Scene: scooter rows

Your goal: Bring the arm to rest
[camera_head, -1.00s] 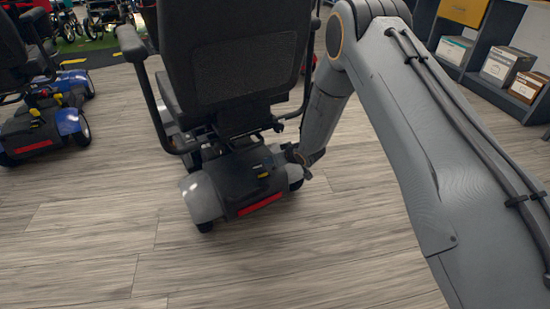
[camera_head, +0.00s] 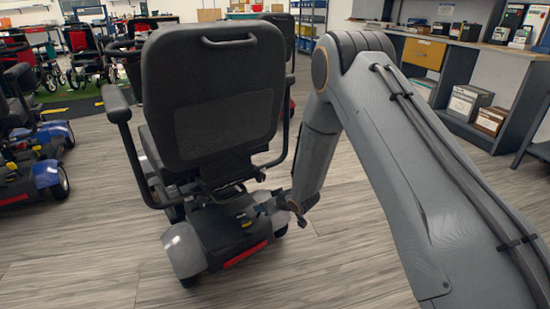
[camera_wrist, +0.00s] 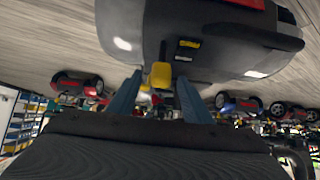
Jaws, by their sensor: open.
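My arm (camera_head: 420,170) reaches down from the right to the back of a grey mobility scooter (camera_head: 182,250) with a black seat. My gripper (camera_wrist: 159,78) is open, its two blue fingers spread apart in the wrist view. A yellow lever (camera_wrist: 160,76) on the scooter's rear shows between the fingers in that view; I cannot tell whether they touch it.
A blue scooter (camera_head: 50,172) stands at the left. Shelves with boxes (camera_head: 467,103) and a counter line the right side. More scooters and a blue rack (camera_head: 310,17) are at the back. The wood floor (camera_head: 340,265) around my arm is clear.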

